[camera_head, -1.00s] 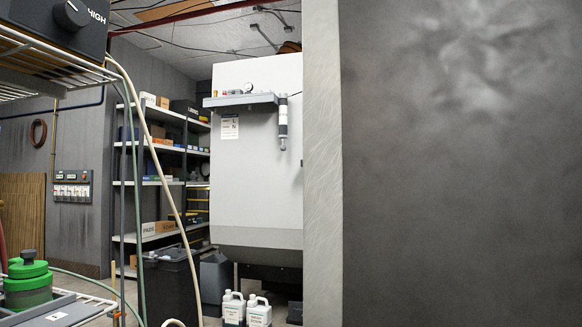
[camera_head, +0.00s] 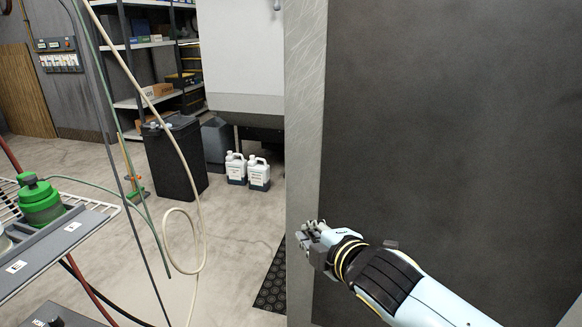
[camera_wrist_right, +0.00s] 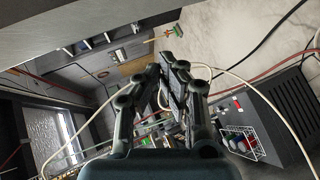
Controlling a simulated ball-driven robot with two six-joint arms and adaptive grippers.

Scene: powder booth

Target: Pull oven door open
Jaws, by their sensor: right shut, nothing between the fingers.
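A large dark grey panel (camera_head: 440,130), which looks like the oven door, fills the right of the head view. Its pale brushed-metal edge (camera_head: 303,120) runs upright along its left side. My right gripper (camera_head: 312,236) overlaps the lower part of this edge in the picture, with my forearm crossing in front of the dark face. I cannot tell whether the fingers touch the edge. In the wrist view the right gripper (camera_wrist_right: 172,72) has its fingers together with nothing between them. No door handle shows. My left gripper is not in view.
A wire rack with a grey tray (camera_head: 60,245) and a green-lidded pot (camera_head: 40,200) stands at left, with hoses hanging beside it. A black bin (camera_head: 175,160) and white jugs (camera_head: 258,174) stand behind. A black mat (camera_head: 270,285) lies by the panel.

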